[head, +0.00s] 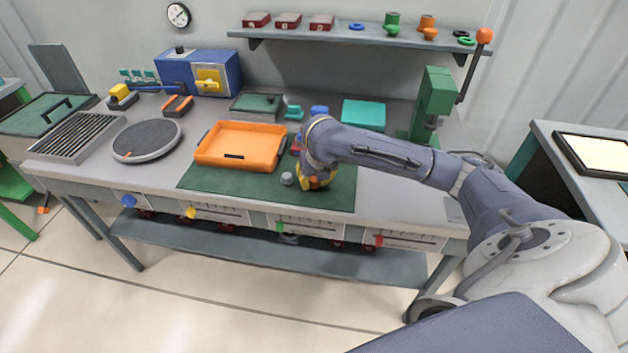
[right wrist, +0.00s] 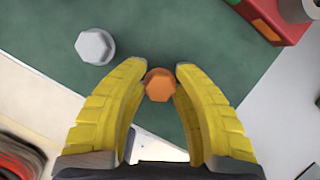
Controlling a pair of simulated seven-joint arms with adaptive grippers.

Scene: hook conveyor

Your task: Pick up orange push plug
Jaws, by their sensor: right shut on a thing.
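The orange push plug (right wrist: 159,85) has a faceted head and shows between the fingertips of my right gripper (right wrist: 160,78) in the right wrist view. The yellow ridged fingers are shut on it from both sides. In the head view my right gripper (head: 317,182) is low over the green mat (head: 225,181), and the wrist and fingers mostly hide the plug there. I cannot tell whether the plug touches the mat. My left gripper is not in view.
A grey hex-headed piece (right wrist: 94,46) sits on the mat close by; it also shows in the head view (head: 287,179). A red block (right wrist: 285,20) is beyond the fingers. An orange tray (head: 208,158) stands left of the gripper. The mat's front right is clear.

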